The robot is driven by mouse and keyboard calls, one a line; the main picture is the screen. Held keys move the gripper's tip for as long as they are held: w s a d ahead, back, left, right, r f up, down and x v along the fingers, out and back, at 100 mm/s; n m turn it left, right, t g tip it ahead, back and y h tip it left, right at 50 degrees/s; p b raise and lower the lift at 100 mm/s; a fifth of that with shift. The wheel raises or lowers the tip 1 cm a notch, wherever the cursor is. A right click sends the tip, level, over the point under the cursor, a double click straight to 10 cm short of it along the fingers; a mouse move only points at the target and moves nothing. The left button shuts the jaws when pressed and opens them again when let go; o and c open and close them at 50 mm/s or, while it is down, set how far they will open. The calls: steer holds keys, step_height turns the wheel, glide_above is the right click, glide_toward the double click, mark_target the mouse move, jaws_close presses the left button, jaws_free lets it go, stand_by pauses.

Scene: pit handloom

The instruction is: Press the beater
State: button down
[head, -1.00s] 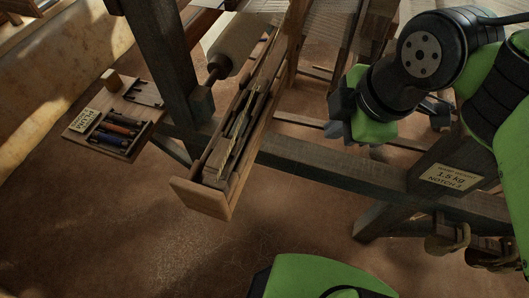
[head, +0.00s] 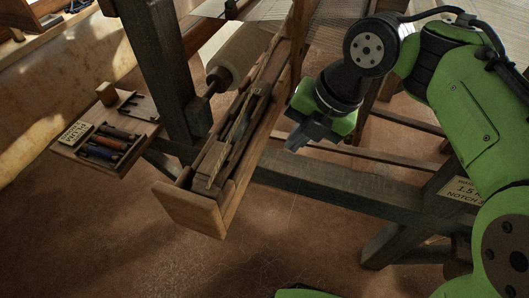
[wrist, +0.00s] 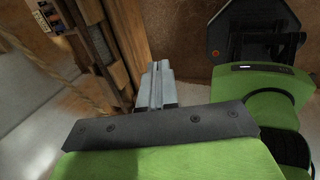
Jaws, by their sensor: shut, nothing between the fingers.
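The beater (head: 274,131) is a long wooden beam with a trough-like box at its near end, running from the loom down toward the lower left. A slim pointed shuttle (head: 236,133) lies in that box. My gripper (head: 296,143) is shut and empty, just right of the beater's side, with a small gap seeming to remain in the head view. In the wrist view, the closed grey fingers (wrist: 157,80) point away from me beside a wooden beam (wrist: 124,38), which looks like the beater. Whether they touch it cannot be told.
A dark loom post (head: 153,60) stands left of the beater, with a pale roll (head: 236,62) between them. A small tray of bobbins (head: 108,146) is at the left. A dark cross rail (head: 345,186) runs below my gripper. The floor in front is clear.

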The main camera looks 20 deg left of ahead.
mark_target(255, 161)
steer(key=a+f+b, duration=0.1)
steer(key=a+f, duration=0.1)
steer(key=a, duration=0.1)
steer(key=a+f+b, duration=0.1)
steer(key=a+f, duration=0.2)
steer(key=shift+f, duration=0.1)
